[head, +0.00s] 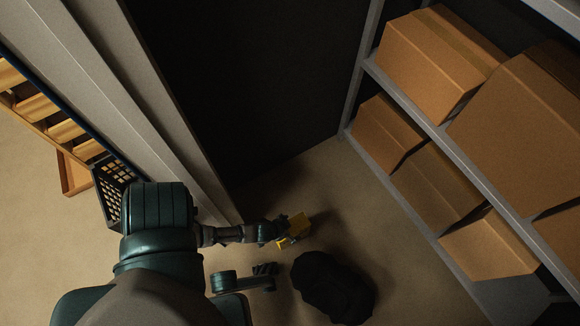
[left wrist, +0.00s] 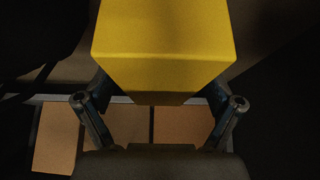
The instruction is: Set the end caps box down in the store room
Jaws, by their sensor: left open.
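The end caps box is a small yellow box (head: 296,226) low over or on the store room floor in the head view; I cannot tell if it rests on the floor. My left gripper (head: 283,231) is at its left side. In the left wrist view the yellow box (left wrist: 163,55) fills the top middle, and the left gripper's (left wrist: 160,104) two fingers stand apart at its lower corners. Whether they touch it is unclear. A dark jointed part (head: 265,268) below the left arm looks like my right gripper; its jaws are too dark to read.
A grey shelf rack (head: 425,122) with several cardboard boxes (head: 432,62) stands on the right. A dark rounded lump (head: 333,285) lies just below the yellow box. A pale wall edge (head: 150,95) runs at the left, with a black crate (head: 112,185) beyond. Floor right of the box is clear.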

